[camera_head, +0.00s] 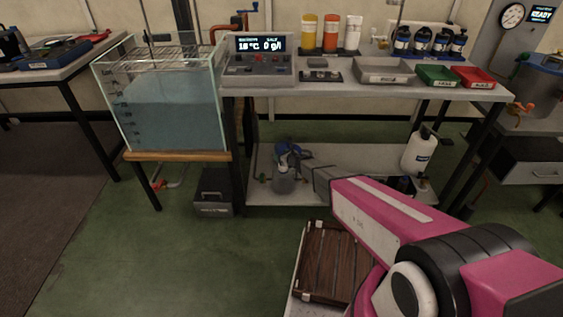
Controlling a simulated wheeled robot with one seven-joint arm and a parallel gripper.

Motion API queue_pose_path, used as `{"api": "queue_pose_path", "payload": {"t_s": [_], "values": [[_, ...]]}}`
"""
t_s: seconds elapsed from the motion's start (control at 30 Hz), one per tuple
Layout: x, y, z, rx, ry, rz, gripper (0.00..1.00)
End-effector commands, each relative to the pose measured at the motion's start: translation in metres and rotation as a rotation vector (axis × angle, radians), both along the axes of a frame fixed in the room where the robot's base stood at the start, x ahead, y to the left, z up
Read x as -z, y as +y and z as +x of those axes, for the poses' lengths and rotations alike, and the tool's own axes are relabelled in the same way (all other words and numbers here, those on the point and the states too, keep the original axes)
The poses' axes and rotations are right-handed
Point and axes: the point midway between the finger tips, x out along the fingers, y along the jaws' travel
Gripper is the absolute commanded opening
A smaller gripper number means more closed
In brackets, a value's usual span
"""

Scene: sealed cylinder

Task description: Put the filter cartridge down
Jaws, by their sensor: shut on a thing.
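My pink arm reaches in from the lower right toward the lower shelf, and a grey blocky part shows at its far end. I cannot tell what this part is. No fingertips of my gripper can be made out. I cannot pick out the filter cartridge in this view.
A grey bench (330,88) carries a control box (259,62), bottles and a grey tray (383,71), with green (437,76) and red (473,77) trays beside it. Its lower shelf (350,155) holds a blue-topped sprayer (284,178). A water tank (165,105) stands left. A slatted wooden crate (330,255) lies in front.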

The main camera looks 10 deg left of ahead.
Motion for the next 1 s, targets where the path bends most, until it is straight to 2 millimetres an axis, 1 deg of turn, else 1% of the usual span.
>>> {"api": "queue_pose_path", "payload": {"t_s": [0.1,0.23,0.53,1.0], "values": [[0.017,0.001,0.001,-0.001,0.002,-0.001,0.17],[0.033,0.001,0.001,-0.001,0.002,0.000,0.17],[0.035,0.000,0.000,-0.001,0.000,0.000,0.17],[0.047,0.000,-0.001,0.000,0.000,0.000,0.17]]}}
